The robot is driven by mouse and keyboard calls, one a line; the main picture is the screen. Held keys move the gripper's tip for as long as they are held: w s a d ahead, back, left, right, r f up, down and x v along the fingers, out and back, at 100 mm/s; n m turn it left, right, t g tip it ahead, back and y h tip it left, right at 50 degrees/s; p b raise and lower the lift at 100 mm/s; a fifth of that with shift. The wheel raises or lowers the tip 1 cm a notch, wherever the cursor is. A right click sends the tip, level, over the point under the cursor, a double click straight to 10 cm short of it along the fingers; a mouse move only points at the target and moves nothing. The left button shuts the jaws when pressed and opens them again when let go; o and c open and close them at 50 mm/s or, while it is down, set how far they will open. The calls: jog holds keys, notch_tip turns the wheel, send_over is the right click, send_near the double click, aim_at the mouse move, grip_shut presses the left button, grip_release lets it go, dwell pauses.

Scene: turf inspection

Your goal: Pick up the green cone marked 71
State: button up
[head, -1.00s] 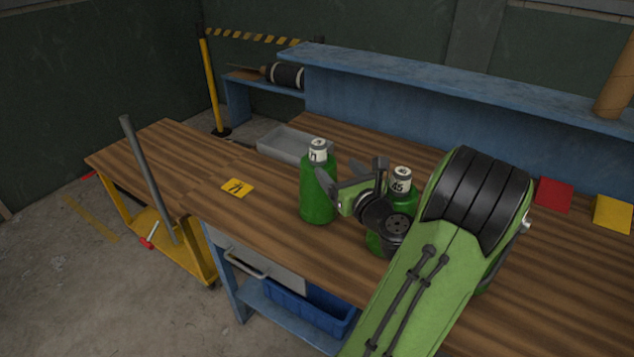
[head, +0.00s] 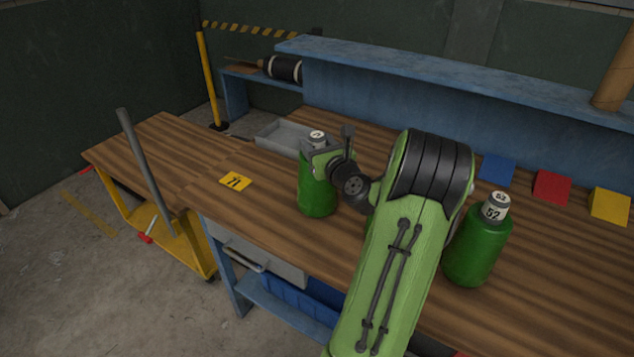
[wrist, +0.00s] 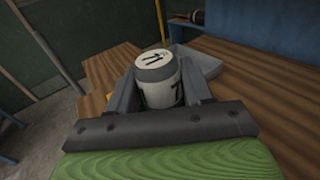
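No cone shape shows; the numbered green things are bottle-like with white number caps. One green bottle (head: 316,195) stands upright on the workbench, left of my arm. My gripper (head: 318,157) is at the neck of this bottle. In the wrist view its fingers (wrist: 160,88) stand spread on both sides of the cap, with no clear squeeze visible. A second green bottle (head: 477,245), marked 52, stands right of my arm.
A yellow card (head: 235,181) with a black mark lies left on the workbench (head: 255,215). A grey tray (head: 283,137) is behind the bottle. Blue (head: 497,169), red (head: 552,186) and yellow (head: 610,206) blocks lie along the back right. A blue shelf (head: 450,78) runs behind.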

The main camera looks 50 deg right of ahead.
grip_shut()
jog(key=shift+r, duration=0.2)
